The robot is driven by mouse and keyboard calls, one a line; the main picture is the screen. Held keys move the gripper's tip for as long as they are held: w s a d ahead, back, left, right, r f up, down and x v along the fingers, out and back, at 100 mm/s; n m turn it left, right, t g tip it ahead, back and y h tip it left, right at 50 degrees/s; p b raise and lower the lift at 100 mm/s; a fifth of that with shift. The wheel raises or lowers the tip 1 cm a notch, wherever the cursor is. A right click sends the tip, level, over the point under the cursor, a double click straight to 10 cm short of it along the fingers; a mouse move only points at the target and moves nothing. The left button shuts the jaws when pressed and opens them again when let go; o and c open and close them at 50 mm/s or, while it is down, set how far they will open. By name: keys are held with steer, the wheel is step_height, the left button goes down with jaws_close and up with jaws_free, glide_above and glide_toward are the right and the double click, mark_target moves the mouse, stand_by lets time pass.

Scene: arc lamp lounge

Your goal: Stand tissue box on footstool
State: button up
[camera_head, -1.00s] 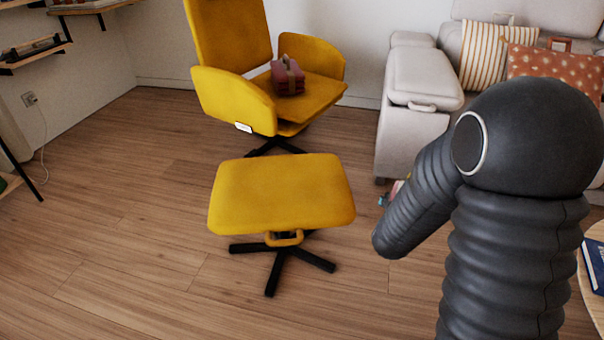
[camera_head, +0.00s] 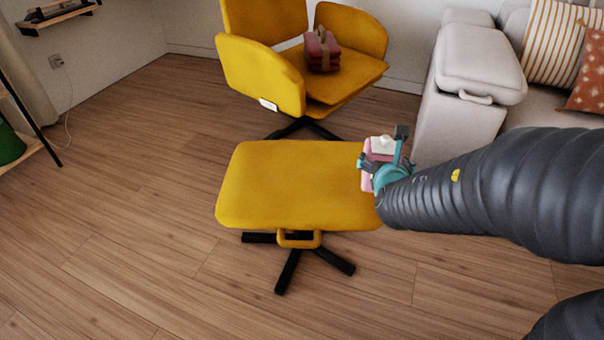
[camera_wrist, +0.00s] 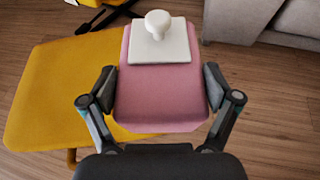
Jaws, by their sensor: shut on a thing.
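The footstool (camera_head: 290,185) has a flat yellow cushion on a black star base and stands in the middle of the head view. It also shows at the left of the wrist view (camera_wrist: 45,105). The tissue box (camera_wrist: 160,95) is pink with a white top plate and a white tuft. My gripper (camera_wrist: 160,92) is shut on it, with one finger on each side. In the head view the box (camera_head: 370,178) and my gripper (camera_head: 385,168) are at the footstool's right edge, partly hidden by my gripper. I cannot tell the box's height relative to the cushion.
A yellow armchair (camera_head: 262,75) holding a dark red strapped bundle (camera_head: 322,52) stands behind the footstool. A pale sofa (camera_head: 460,110) with cushions is at the right. The wooden floor (camera_head: 130,180) to the left is clear. The footstool top looks empty.

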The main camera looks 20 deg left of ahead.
steer(key=shift+n+y, duration=0.7)
steer(key=s+a, duration=0.1)
steer(key=a, duration=0.1)
steer(key=s+a+r, duration=0.1)
steer(key=shift+s+a+b, duration=0.3)
steer(key=shift+a+b, duration=0.05)
steer(key=shift+b, duration=0.05)
steer(key=shift+w+a+f, duration=0.7)
steer(key=shift+a+f, duration=1.05)
steer(key=shift+f, duration=0.05)
steer(key=shift+w+a+f, duration=0.75)
steer(key=shift+a+f, duration=1.05)
steer(key=shift+w+a+f, duration=0.7)
steer(key=shift+a+f, duration=1.05)
steer(key=shift+f, duration=0.05)
steer(key=shift+f+b, duration=0.2)
steer(key=shift+b, duration=0.3)
steer(key=o, duration=1.2)
steer(key=shift+r+p, duration=0.25)
steer(key=shift+p, duration=0.1)
steer(key=v, duration=1.2)
steer(key=shift+p, duration=0.45)
